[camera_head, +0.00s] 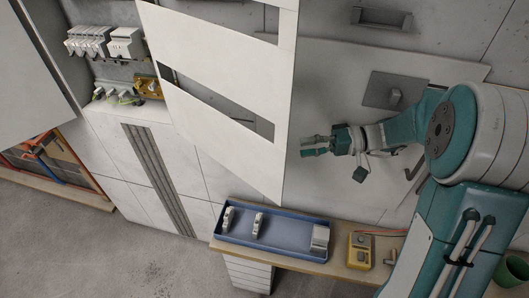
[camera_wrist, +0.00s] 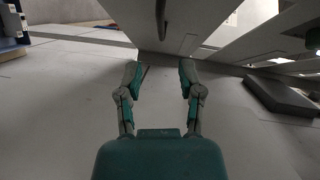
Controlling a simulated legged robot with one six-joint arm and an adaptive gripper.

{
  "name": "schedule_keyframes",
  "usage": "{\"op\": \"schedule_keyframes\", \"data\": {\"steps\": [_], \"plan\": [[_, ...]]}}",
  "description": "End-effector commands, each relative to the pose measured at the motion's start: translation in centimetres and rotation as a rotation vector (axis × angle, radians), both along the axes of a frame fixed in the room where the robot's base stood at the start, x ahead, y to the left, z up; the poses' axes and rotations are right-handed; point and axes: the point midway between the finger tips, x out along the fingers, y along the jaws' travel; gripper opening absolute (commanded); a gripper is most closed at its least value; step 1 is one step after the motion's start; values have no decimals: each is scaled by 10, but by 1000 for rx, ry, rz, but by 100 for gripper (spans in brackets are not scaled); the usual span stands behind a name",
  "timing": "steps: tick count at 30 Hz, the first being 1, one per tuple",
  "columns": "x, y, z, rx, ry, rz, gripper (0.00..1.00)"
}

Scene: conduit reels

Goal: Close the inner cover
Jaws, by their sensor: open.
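The inner cover (camera_head: 276,90) is a pale flat panel with long rectangular cut-outs. In the head view it stands swung out from the electrical cabinet, whose breakers (camera_head: 88,43) and brass-coloured part (camera_head: 148,86) are exposed on the left. My gripper (camera_head: 310,146) is just right of the cover's right edge in the picture, fingers pointing left. In the wrist view, the gripper (camera_wrist: 160,78) has its fingers apart with nothing between them. A pale panel with slots, apparently the cover (camera_wrist: 160,22), rises ahead of the fingertips. I see no clear contact.
A grey panel with a square handle plate (camera_head: 396,91) lies behind my arm. Below, a wooden bench (camera_head: 285,264) holds a blue tray (camera_head: 287,235) with several parts and a yellow box (camera_head: 360,250). A large grey door (camera_head: 28,75) is at far left. The floor at lower left is clear.

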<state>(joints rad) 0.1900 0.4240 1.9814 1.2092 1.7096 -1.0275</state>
Motion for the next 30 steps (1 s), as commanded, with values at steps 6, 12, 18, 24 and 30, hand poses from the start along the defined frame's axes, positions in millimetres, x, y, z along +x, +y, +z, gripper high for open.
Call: {"op": "schedule_keyframes", "data": {"steps": [6,12,18,24,30], "plan": [[-8,39,-6,-3,2,6,48],[-14,74,-11,-6,2,5,48],[-17,95,-14,-5,2,3,48],[-18,97,-14,-4,2,1,48],[-18,99,-15,-6,2,2,17]]}}
